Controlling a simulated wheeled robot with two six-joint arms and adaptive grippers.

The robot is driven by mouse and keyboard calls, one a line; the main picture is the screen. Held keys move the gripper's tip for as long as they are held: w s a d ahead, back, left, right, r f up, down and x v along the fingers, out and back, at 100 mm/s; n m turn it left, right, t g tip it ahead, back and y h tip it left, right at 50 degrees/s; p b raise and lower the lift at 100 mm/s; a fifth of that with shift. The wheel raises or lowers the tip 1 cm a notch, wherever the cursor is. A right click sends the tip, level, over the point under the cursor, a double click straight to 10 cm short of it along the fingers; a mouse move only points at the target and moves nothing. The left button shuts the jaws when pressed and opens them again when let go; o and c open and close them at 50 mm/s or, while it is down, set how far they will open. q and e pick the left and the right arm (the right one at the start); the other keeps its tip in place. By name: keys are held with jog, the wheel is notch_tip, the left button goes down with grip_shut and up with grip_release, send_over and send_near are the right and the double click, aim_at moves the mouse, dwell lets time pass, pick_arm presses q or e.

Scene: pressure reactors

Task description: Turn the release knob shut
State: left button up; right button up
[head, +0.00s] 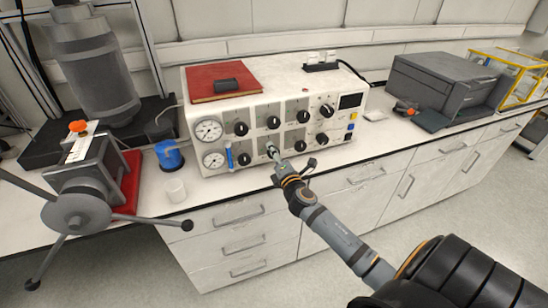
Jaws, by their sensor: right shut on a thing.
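A white control box (345,124) stands on the counter, with two rows of black knobs and two round gauges (208,131) on its front. My right gripper (273,154) reaches up from the lower right to the lower row. It is shut on a knob, the second from the left in that row. The fingers hide most of this knob, so its pointer cannot be read. The labels are too small to tell which knob is the release knob. My left gripper is not in view.
A red book (215,72) lies on the box. A grey machine (440,82) stands to the right. White drawers (240,240) are below the counter.

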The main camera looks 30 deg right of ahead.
jog(key=m+b, duration=0.1)
jog(key=m, duration=0.1)
jog(key=m+b, duration=0.1)
jog(key=m, duration=0.1)
jog(key=shift+f+m, duration=0.2)
jog(key=shift+m, duration=0.1)
jog(key=shift+r+m+b, duration=0.1)
jog(key=shift+m+b, duration=1.05)
jog(key=shift+m, duration=1.25)
jog(key=o, duration=1.2)
jog(key=shift+c, duration=0.2)
jog(key=v, duration=1.2)
